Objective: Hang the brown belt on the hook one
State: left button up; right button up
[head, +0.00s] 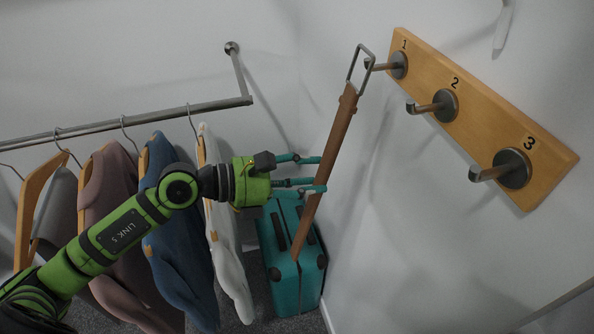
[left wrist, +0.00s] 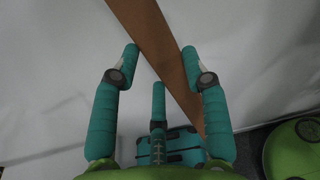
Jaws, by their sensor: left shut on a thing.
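The brown belt (head: 328,168) hangs as a long, slightly slanted strip with its metal buckle (head: 352,68) at the top. My left gripper (head: 318,173) is shut on the belt partway down the strap; the strap also passes between the fingers in the left wrist view (left wrist: 165,50). Hook one (head: 398,65) is the top peg on the wooden rack, under the number 1. The buckle frame overlaps the tip of this hook in the head view. I cannot tell whether the frame is around the tip or only in front of it. My right gripper is not in view.
The wooden rack (head: 556,158) also carries hook two (head: 445,105) and hook three (head: 512,168), both bare. A teal suitcase (head: 283,262) stands on the floor below the belt. Several clothes hang from a metal rail (head: 150,116) at left, close to my left arm.

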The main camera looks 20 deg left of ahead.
aim_at(315, 182)
pick_arm(q)
jog(key=shift+w+d+p, duration=0.3)
jog(key=shift+d, duration=0.15)
jog(key=shift+w+d+f, duration=0.25)
jog(key=shift+d+f, duration=0.2)
jog(key=shift+f, duration=0.1)
jog(key=shift+w+d+f+b, duration=0.1)
jog(key=shift+f+b, duration=0.2)
jog(key=shift+b, duration=0.2)
jog(key=shift+f, duration=0.1)
